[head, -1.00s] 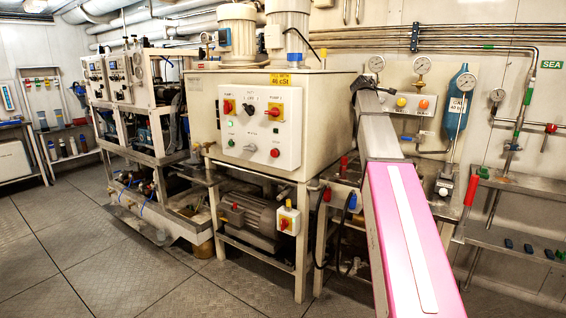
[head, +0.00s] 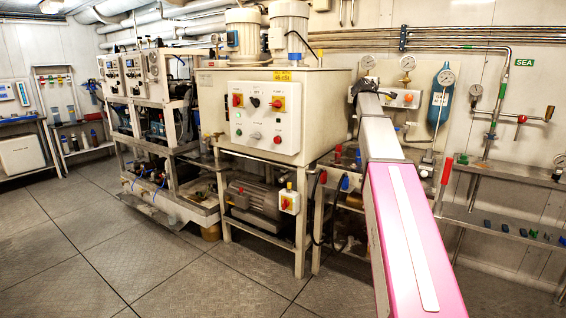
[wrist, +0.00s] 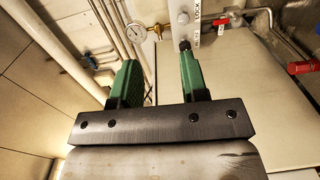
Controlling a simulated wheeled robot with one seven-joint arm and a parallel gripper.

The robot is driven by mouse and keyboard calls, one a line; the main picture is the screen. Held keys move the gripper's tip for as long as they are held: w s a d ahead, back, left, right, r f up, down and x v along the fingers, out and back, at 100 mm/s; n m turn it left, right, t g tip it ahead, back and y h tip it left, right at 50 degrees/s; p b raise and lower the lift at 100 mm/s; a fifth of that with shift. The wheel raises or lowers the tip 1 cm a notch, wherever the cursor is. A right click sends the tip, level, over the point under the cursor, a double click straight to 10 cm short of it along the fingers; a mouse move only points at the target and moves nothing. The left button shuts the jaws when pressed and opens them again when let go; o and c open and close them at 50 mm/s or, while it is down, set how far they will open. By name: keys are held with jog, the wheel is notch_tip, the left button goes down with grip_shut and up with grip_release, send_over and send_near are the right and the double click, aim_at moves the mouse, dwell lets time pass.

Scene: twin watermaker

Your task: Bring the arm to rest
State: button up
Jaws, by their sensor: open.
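My arm reaches forward in the head view, its pink and grey links stretching toward the back wall right of the big cream cabinet (head: 275,85). My gripper (wrist: 158,75) shows in the wrist view with two green fingers set wide apart on a black bar. Nothing is between the fingers. Beyond them are a pressure gauge (wrist: 136,34), a grey valve plate and pipes. In the head view the gripper end is small and dark, close in the picture to the gauge panel, and its fingers cannot be made out.
A blue cylinder (head: 441,95) hangs on the wall right of my arm. A steel shelf (head: 500,228) with a red lever runs along the right wall. A motor (head: 251,197) sits under the cabinet. The tiled floor (head: 90,245) at the front left is clear.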

jog(key=s+a+f+m+g+y, duration=0.25)
jog(key=s+f, duration=0.25)
jog(key=f, duration=0.8)
jog(key=s+a+f+m+g+y, duration=0.15)
jog(key=s+a+f, duration=0.3)
jog(key=f, duration=0.95)
jog(key=s+a+f+m+g+y, duration=0.1)
jog(key=s+a+f+m+g, duration=0.15)
jog(key=s+f, duration=0.7)
jog(key=s+a+f+m+g+y, duration=0.2)
jog(key=s+a+f+g, duration=0.2)
jog(key=s+f, duration=0.8)
jog(key=s+a+f+m+g+y, duration=0.2)
jog(key=s+a+f+g, duration=0.2)
jog(key=s+a+f, duration=0.3)
jog(key=s+f, duration=0.5)
jog(key=f, duration=0.2)
jog(key=shift+a+f+y, duration=0.2)
jog(key=shift+a+y, duration=0.05)
jog(key=shift+y, duration=0.15)
jog(key=shift+s+m, duration=0.1)
jog(key=shift+m, duration=0.15)
